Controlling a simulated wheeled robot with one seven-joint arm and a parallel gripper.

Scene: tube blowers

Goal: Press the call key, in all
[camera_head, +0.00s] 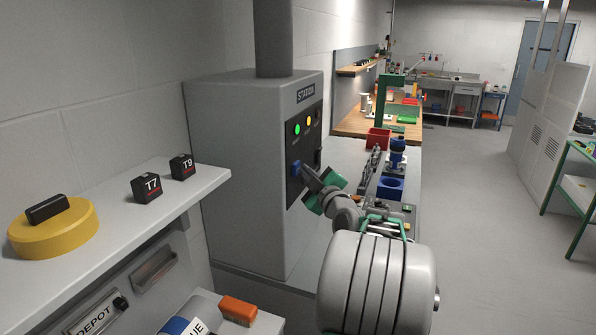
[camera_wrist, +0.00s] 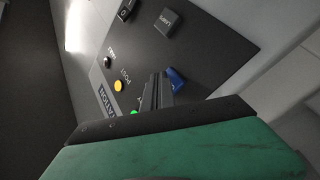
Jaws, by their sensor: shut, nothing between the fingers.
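The grey station cabinet (camera_head: 245,170) has a dark panel (camera_head: 310,135) facing right, with a blue key (camera_head: 296,168), a green light (camera_head: 297,129) and a yellow light (camera_head: 309,121). In the wrist view the blue key (camera_wrist: 176,79) lies just beside my gripper's fingertips (camera_wrist: 160,76), partly hidden by them. A dark square key (camera_wrist: 168,22) and another dark key (camera_wrist: 127,9) are farther along the panel. No label reading "call" is legible. My gripper (camera_head: 309,174) is shut and empty, close in front of the blue key; I cannot tell whether it touches.
A shelf (camera_head: 110,240) at left holds a yellow disc (camera_head: 53,228) and black blocks marked T7 (camera_head: 146,188) and T9 (camera_head: 182,166). Behind my arm is a bench with a blue container (camera_head: 390,188) and a red bin (camera_head: 378,138).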

